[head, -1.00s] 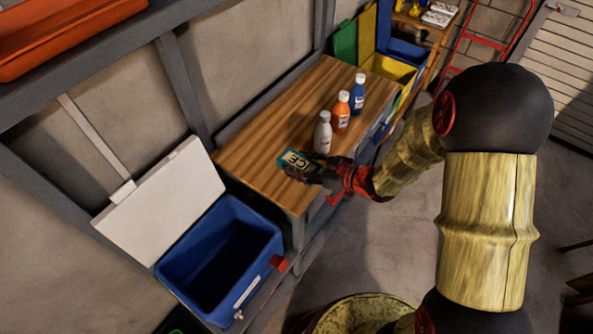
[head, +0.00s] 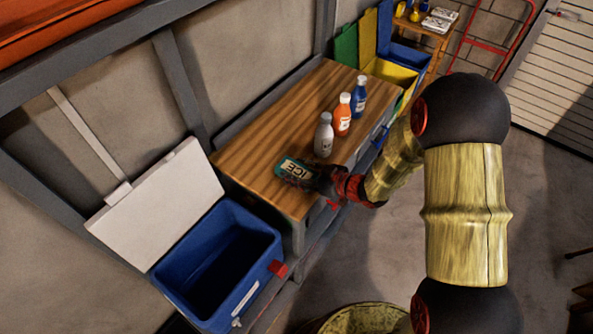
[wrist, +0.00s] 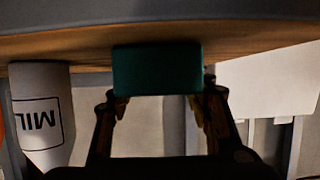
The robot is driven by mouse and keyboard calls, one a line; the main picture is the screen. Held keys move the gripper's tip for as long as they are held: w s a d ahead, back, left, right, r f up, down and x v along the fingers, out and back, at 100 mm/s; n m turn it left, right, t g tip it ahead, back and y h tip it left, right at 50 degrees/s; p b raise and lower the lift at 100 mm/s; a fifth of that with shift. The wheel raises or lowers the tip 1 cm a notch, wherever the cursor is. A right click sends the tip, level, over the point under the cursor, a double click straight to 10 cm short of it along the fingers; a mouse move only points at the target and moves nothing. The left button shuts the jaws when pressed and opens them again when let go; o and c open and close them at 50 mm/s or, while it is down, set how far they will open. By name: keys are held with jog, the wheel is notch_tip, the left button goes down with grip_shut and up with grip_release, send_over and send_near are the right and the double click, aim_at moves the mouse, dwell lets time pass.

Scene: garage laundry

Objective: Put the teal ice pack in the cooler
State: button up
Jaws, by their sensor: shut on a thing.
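The teal ice pack (head: 293,170), labelled ICE, is between the fingers of my gripper (head: 306,177) over the front left part of the wooden worktop. In the wrist view the ice pack (wrist: 158,69) spans the gap between both fingertips (wrist: 160,95), and my gripper is shut on it. I cannot tell whether the pack touches the worktop. The blue cooler (head: 262,240) stands to the lower left of the worktop with its white lid (head: 160,200) open. The inside is dark and looks empty. My gripper is to the right of and above the cooler.
A grey-white bottle (head: 324,140), an orange bottle (head: 343,115) and a blue bottle (head: 359,97) stand on the worktop (head: 265,135) near my gripper. The grey-white one is closest. Coloured bins (head: 392,70) stand beyond.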

jog(key=o, duration=1.4)
jog(key=shift+s+d+r, duration=0.1)
jog(key=shift+d+r, duration=0.05)
jog(key=shift+r, duration=0.05)
jog(key=p+v, duration=0.3)
jog(key=v, duration=0.8)
jog(key=shift+s+d+r, duration=0.15)
jog(key=shift+d+r, duration=0.1)
jog(key=w+d+r+m+t+h, duration=0.2)
jog(key=w+d+r+h, duration=0.4)
jog(key=d+r+h, duration=0.15)
jog(key=s+d+r+m+h, duration=0.4)
jog(key=d+r, duration=0.3)
jog(key=r, duration=0.3)
jog(key=s+a+r+m+g, duration=0.1)
jog(key=s+a+r, duration=0.1)
jog(key=s, duration=0.5)
jog(key=s+a+r+m+g, duration=0.1)
jog(key=s+a+m+g, duration=0.1)
jog(key=s, duration=0.6)
jog(key=s+a+r+m+g, duration=0.1)
jog(key=s+a+r, duration=0.1)
jog(key=s, duration=0.6)
jog(key=shift+a+r+g+y, duration=0.35)
jog(key=shift+a+r+g, duration=0.05)
jog(key=shift+a, duration=0.1)
